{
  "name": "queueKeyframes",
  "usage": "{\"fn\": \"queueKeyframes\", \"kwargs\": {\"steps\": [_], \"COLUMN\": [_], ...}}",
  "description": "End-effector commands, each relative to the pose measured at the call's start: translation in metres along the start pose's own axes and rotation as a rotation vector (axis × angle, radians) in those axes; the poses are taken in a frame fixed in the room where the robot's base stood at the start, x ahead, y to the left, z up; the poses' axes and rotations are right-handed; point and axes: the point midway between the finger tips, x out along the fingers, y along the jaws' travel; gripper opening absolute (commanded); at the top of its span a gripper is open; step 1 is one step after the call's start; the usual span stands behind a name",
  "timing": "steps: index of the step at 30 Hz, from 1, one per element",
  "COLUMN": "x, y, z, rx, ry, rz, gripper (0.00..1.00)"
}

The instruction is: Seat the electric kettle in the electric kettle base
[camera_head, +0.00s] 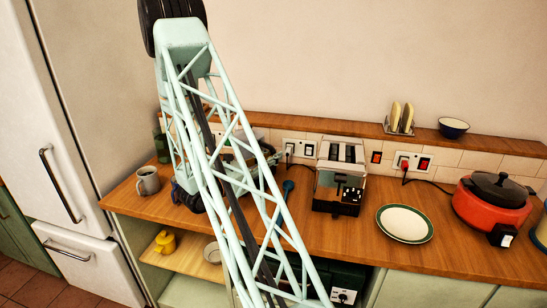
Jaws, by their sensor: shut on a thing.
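I cannot make out the electric kettle or its base; my pale green lattice arm crosses the left middle of the head view and covers much of the worktop (300,235) there. My gripper is not clearly seen, and whatever it holds is hidden too. Dark parts show behind the arm near the grey mug, and small dark and pale parts show to its right near the wall sockets. I cannot tell what either group belongs to.
A grey mug (148,181) stands at the left. A toaster-like metal appliance (339,177), a green-rimmed plate (405,223) and a red cooker (488,208) stand to the right. A ledge holds a toast rack (400,120) and a bowl (453,127). A yellow pot (165,243) sits on the shelf below.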

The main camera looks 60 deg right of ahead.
Motion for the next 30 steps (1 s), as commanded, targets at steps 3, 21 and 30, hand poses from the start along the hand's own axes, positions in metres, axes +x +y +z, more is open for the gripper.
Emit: {"fn": "queueKeyframes", "kwargs": {"steps": [3, 21, 30], "x": [0.0001, -0.0002, -0.0081], "y": [0.0002, -0.0002, 0.0006], "z": [0.0014, -0.0007, -0.0003], "rx": [0.002, -0.002, -0.001], "ry": [-0.002, 0.001, 0.001], "rz": [0.000, 0.000, 0.002], "gripper": [0.00, 0.27, 0.27]}}
